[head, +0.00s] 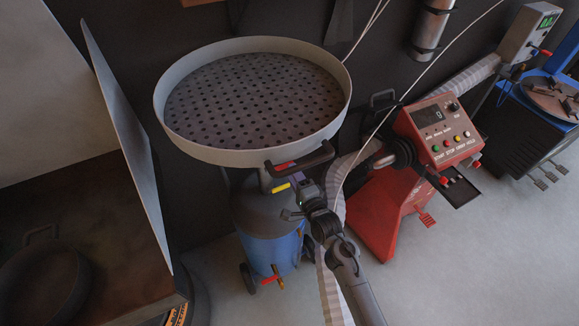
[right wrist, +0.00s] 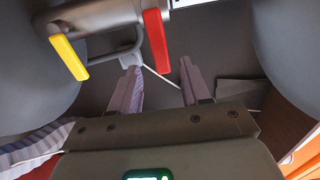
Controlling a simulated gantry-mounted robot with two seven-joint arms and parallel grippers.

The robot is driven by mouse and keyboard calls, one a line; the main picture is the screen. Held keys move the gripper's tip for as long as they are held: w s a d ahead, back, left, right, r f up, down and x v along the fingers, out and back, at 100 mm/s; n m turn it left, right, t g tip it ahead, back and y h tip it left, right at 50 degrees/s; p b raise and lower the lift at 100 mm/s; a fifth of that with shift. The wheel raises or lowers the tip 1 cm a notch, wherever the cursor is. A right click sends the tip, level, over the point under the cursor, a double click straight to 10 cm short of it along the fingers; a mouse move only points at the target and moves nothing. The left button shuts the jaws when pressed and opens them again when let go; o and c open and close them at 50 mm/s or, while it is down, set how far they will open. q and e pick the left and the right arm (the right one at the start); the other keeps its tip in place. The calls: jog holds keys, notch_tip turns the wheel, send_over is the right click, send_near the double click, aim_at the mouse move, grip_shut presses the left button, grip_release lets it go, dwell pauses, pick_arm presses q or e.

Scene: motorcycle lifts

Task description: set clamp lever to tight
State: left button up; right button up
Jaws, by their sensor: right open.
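A red lever (head: 284,167) and a yellow lever (head: 281,187) sit below the rim of the round perforated pan, near a dark curved handle (head: 312,160). Neither shows a readable label, so I cannot tell which is the clamp lever. In the right wrist view the red lever (right wrist: 157,42) hangs nearly upright above the fingertips, and the yellow lever (right wrist: 69,57) is tilted at upper left. My right gripper (head: 298,198) is open beside the levers; in its wrist view its two fingers (right wrist: 158,76) are apart with nothing held between them. My left gripper is out of view.
The pan (head: 175,141) tops a blue tank (head: 268,248) with another red lever low down. A red machine (head: 380,205) with buttons stands to the right, with a hose alongside. A metal panel (head: 125,145) is at left. Grey floor is clear at lower right.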

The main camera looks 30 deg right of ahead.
jog(key=s, duration=0.5)
jog(key=shift+s+a, duration=0.2)
jog(key=shift+s, duration=0.2)
jog(key=s+a+f+n+g+y, duration=0.1)
jog(key=s+a+n+g, duration=0.1)
jog(key=s+n+g, duration=0.45)
jog(key=s+a+f+n+g, duration=0.25)
jog(key=s+n, duration=0.45)
jog(key=s, duration=0.4)
jog(key=s+a+n+g+y, duration=0.1)
jog(key=s+a+n+g, duration=0.1)
jog(key=s+n+g, duration=0.45)
jog(key=s+r+n+t+p, duration=0.1)
jog(key=s+r+p, duration=0.2)
jog(key=r+p, duration=2.8)
jog(key=shift+p, duration=0.45)
